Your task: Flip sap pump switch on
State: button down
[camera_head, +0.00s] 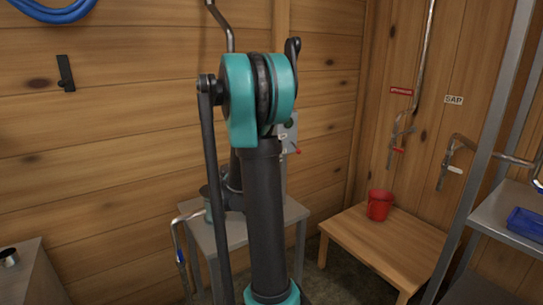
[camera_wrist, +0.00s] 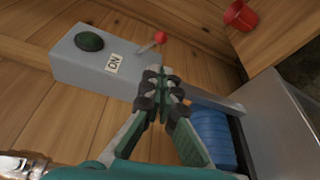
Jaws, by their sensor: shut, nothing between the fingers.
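The sap pump switch is a grey box on the wooden wall. In the wrist view the grey box (camera_wrist: 85,66) has a dark green round lamp (camera_wrist: 90,41), a small label (camera_wrist: 114,63) that seems to read ON, and a lever with a red knob (camera_wrist: 160,38). My gripper (camera_wrist: 160,78) is shut and empty, its fingertips close to the box's edge and below the red knob in the picture. Whether they touch the box is unclear. In the head view the box (camera_head: 291,133) and red knob (camera_head: 298,151) are partly behind my arm, which hides the gripper.
A grey metal table (camera_head: 290,213) stands below the box. A red bucket (camera_head: 379,205) sits on a wooden bench (camera_head: 385,240) to the right. A blue ribbed object (camera_wrist: 212,140) lies beyond the fingers. Pipes and a metal shelf (camera_head: 510,213) stand at right.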

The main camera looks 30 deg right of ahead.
jog(key=shift+w+a+r, duration=0.1)
jog(key=shift+w+a, duration=0.05)
jog(key=r+x, duration=0.1)
jog(key=x, duration=0.9)
jog(key=shift+f, duration=0.45)
